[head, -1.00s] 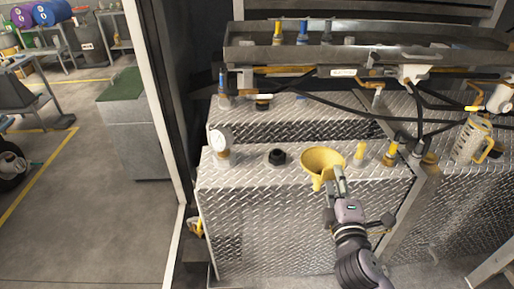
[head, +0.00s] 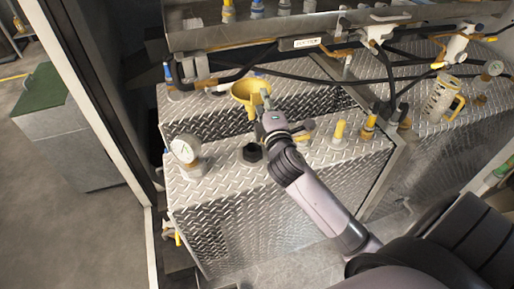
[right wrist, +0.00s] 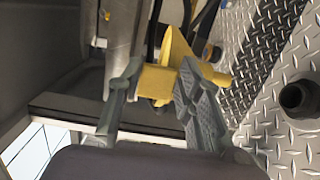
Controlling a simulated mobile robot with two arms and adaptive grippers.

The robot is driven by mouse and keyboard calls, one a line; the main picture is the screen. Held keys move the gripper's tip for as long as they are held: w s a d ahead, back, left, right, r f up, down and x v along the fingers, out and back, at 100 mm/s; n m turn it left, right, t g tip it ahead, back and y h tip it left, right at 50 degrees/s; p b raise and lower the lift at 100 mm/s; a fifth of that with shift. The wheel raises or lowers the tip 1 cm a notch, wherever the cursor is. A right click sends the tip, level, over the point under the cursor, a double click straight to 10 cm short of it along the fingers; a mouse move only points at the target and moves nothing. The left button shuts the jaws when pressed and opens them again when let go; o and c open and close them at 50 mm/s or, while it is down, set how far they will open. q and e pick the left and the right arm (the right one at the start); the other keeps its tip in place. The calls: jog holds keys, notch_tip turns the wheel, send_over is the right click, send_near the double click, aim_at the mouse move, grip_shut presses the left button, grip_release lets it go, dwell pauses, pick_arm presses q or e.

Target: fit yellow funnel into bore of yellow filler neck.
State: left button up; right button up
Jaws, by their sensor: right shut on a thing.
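The yellow funnel (head: 246,91) is in my right gripper (head: 264,106), held by its rim over the rear part of the diamond-plate tank. Its mouth faces up and its spout points down. In the right wrist view, the right gripper (right wrist: 160,78) is shut on the yellow funnel (right wrist: 153,82), with a finger on each side. A small pale yellowish fitting (head: 217,89) shows just left of the funnel on the rear tank top. I cannot tell whether it is the yellow filler neck, and no bore shows. The spout tip's contact is unclear. My left gripper is not in view.
Yellow-topped fittings (head: 339,132) stand to the right. A metal tray (head: 290,34) and black hoses (head: 310,77) lie close behind and above the funnel.

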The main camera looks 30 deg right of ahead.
notch_tip(320, 180, down, 17)
jog(key=b, duration=0.4)
jog(key=shift+b, duration=0.3)
jog(key=shift+f, duration=0.15)
jog(key=o, duration=1.1)
jog(key=shift+o, duration=0.3)
